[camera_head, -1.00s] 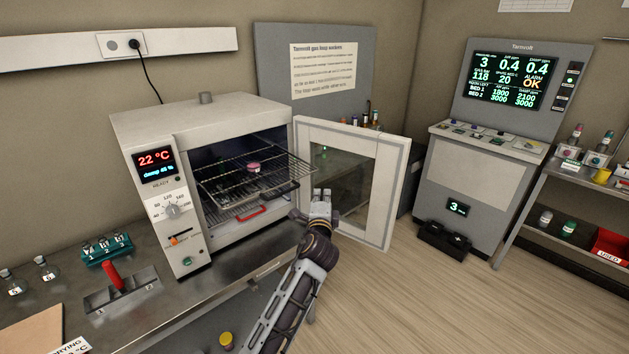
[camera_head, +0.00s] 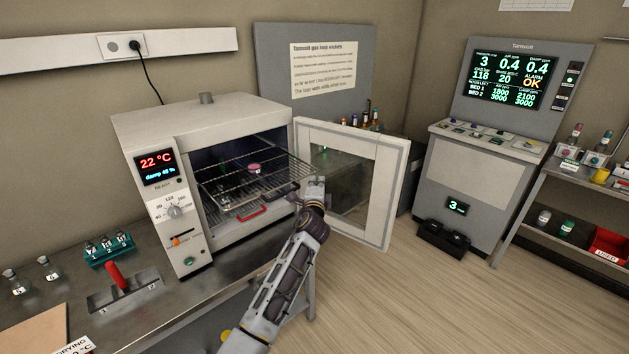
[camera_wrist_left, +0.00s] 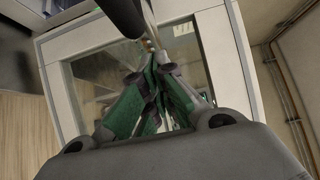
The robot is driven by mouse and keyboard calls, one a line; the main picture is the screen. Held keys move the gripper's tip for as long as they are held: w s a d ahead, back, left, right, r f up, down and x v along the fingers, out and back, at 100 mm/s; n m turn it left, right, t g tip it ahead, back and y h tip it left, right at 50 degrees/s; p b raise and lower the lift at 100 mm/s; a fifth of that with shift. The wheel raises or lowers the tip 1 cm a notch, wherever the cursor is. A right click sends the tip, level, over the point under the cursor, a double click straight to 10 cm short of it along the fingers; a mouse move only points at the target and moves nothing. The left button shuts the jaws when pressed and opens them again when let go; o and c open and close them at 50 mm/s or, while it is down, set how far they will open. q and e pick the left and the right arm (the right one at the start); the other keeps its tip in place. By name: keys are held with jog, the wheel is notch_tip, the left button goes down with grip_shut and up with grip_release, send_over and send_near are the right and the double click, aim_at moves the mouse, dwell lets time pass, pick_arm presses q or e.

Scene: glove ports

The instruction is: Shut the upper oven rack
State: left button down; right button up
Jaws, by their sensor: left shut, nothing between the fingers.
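The upper oven rack (camera_head: 225,184) is a wire shelf drawn partly out of the white oven (camera_head: 203,114). A small round pink-topped dish (camera_head: 254,168) sits on it. A dark handle (camera_head: 280,192) runs along its front. My left gripper (camera_head: 314,184) is beside the handle's right end, in front of the open door. In the left wrist view its green-padded fingers (camera_wrist_left: 157,75) are together with nothing between them. A dark bar, apparently the handle (camera_wrist_left: 124,15), shows just past the fingertips; I cannot tell whether they touch. My right gripper is out of view.
A lower rack with a red handle (camera_head: 252,212) sits below, inside the oven. The oven's glass door (camera_head: 396,190) stands wide open to the right. A red lever (camera_head: 116,276) and a teal vial rack (camera_head: 108,249) are on the bench. Open floor lies right.

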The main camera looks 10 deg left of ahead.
pick_arm(q)
jog(key=shift+w+a, duration=0.35)
jog(key=shift+a, duration=0.1)
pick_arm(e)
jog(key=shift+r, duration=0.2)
pick_arm(q)
jog(key=shift+a, duration=0.1)
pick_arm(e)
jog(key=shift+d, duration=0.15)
